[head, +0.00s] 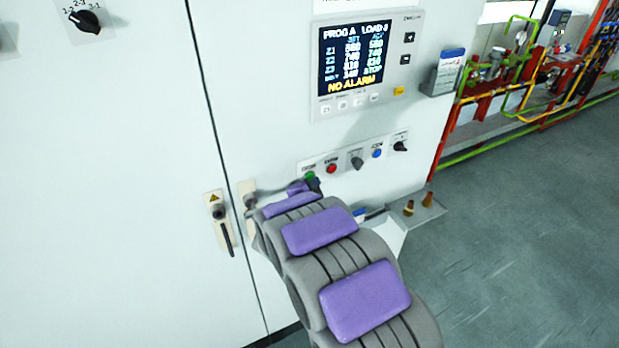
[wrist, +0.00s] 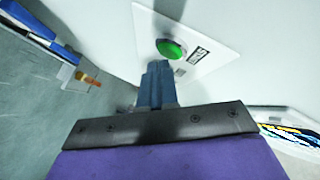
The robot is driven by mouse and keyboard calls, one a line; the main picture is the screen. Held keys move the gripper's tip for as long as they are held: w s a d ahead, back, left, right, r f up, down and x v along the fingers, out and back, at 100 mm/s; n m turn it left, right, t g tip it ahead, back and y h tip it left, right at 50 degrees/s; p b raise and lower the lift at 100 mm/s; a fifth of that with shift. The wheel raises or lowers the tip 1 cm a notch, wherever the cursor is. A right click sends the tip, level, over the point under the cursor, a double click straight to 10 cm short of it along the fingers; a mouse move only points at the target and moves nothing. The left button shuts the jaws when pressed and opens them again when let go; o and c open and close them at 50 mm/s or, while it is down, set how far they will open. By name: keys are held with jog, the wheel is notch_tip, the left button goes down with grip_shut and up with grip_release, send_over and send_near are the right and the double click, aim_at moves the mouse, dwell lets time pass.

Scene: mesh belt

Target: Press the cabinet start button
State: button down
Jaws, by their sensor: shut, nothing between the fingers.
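The white cabinet (head: 130,130) fills the left and middle of the head view. A row of controls sits below its display, with a green button (head: 310,176) at the left end, partly hidden by my gripper (head: 313,186). In the wrist view the round green button (wrist: 171,49) sits on a white plate with a label beside it. My gripper (wrist: 157,66) is shut and empty, its fingertips pointing at the button and close below it in the picture. I cannot tell whether the fingertips touch it.
Right of the green button are a red button (head: 331,168), a blue button (head: 377,153) and black knobs. The display (head: 355,56) reads NO ALARM. A small shelf (head: 418,214) with brown-tipped items juts out at lower right. Pipes (head: 500,70) stand behind; the floor at right is open.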

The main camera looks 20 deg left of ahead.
jog(key=shift+w+a+r+p, duration=0.15)
jog(key=shift+w+a+p, duration=0.2)
dwell(1.3)
jog(key=s+d+b, duration=0.4)
jog(key=b, duration=0.1)
jog(key=shift+s+d+f, duration=0.2)
jog(key=shift+s+d, duration=0.05)
jog(key=shift+d, duration=0.15)
dwell(1.0)
jog(key=shift+a, duration=0.15)
